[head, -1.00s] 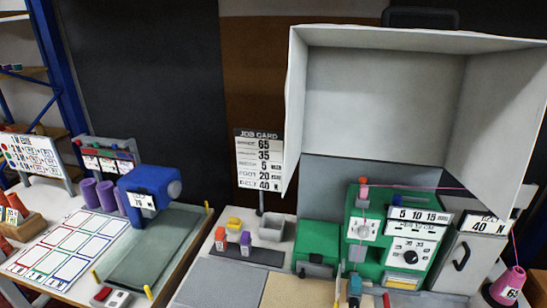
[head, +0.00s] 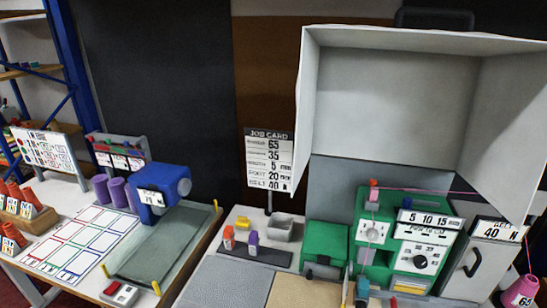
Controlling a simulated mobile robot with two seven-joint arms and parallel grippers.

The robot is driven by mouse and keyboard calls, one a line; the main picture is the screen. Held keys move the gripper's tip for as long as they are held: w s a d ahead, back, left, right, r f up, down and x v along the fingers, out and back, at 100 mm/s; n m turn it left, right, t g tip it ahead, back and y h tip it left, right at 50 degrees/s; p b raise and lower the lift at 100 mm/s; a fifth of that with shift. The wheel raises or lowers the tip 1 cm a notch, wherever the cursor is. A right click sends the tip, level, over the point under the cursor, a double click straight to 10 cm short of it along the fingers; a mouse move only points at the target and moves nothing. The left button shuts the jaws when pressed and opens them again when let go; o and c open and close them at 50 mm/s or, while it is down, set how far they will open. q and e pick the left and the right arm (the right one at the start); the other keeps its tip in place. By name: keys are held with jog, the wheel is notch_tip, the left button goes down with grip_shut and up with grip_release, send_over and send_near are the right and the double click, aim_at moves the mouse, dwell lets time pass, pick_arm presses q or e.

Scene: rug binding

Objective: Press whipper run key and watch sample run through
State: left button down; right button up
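The green whipping machine (head: 378,207) stands at the right of the near table. Blue and yellow parts (head: 362,287) show in front of the machine at the bottom edge. I cannot tell which part is the run key or make out a sample. Neither of my grippers is in view.
A large pale open hood (head: 385,105) rises behind the machine. The job card (head: 269,160) stands left of it. The left table holds a blue machine (head: 160,188), purple cones (head: 118,192) and a control box (head: 122,293). The grey mat (head: 225,285) is bare.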

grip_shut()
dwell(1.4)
